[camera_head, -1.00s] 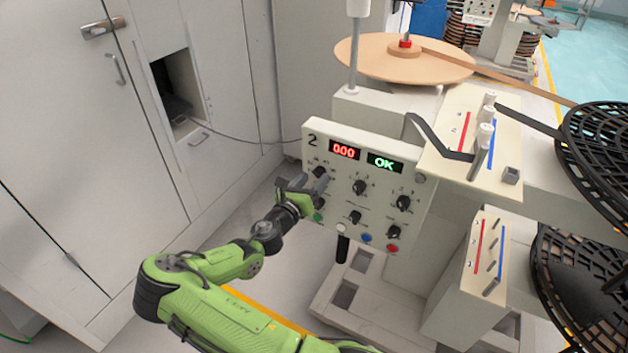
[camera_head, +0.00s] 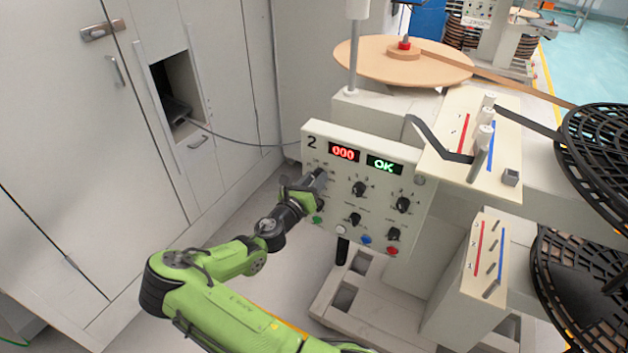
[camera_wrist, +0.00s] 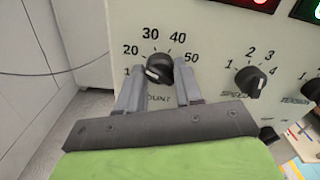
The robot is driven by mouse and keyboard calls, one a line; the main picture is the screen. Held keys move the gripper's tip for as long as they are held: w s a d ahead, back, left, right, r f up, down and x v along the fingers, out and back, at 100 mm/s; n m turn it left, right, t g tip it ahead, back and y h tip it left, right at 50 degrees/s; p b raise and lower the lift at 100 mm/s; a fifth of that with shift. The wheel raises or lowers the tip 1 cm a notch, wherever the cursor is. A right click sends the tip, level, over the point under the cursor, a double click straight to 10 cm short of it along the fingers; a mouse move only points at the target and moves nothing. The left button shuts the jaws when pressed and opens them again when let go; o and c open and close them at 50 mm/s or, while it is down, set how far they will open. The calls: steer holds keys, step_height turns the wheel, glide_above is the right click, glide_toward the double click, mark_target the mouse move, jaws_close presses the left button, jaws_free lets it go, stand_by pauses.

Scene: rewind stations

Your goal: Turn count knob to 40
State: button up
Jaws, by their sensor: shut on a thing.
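The count knob (camera_wrist: 158,68) is black with a white mark, on the white panel in the wrist view. Its dial carries 10 to 50, and the word below is partly covered. The white mark sits at the knob's lower left, roughly on the side of the 10. My gripper (camera_wrist: 159,74) has one finger on each side of the knob and is shut on it.
The panel (camera_head: 333,218) bears the number 2, a red display (camera_head: 343,152) reading 000 and a green OK display (camera_head: 384,164). The speed knob (camera_wrist: 251,82) and a tension knob (camera_wrist: 314,89) stand to the right. Coloured buttons line the panel's lower edge.

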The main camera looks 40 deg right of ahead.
steer(key=shift+f+m+b, duration=0.15)
steer(key=shift+m+b, duration=2.2)
steer(key=shift+m, duration=6.45)
steer(key=o, duration=1)
steer(key=shift+o, duration=0.2)
steer(key=p+v, duration=0.1)
steer(key=v, duration=1.4)
steer(key=shift+a, duration=0.4)
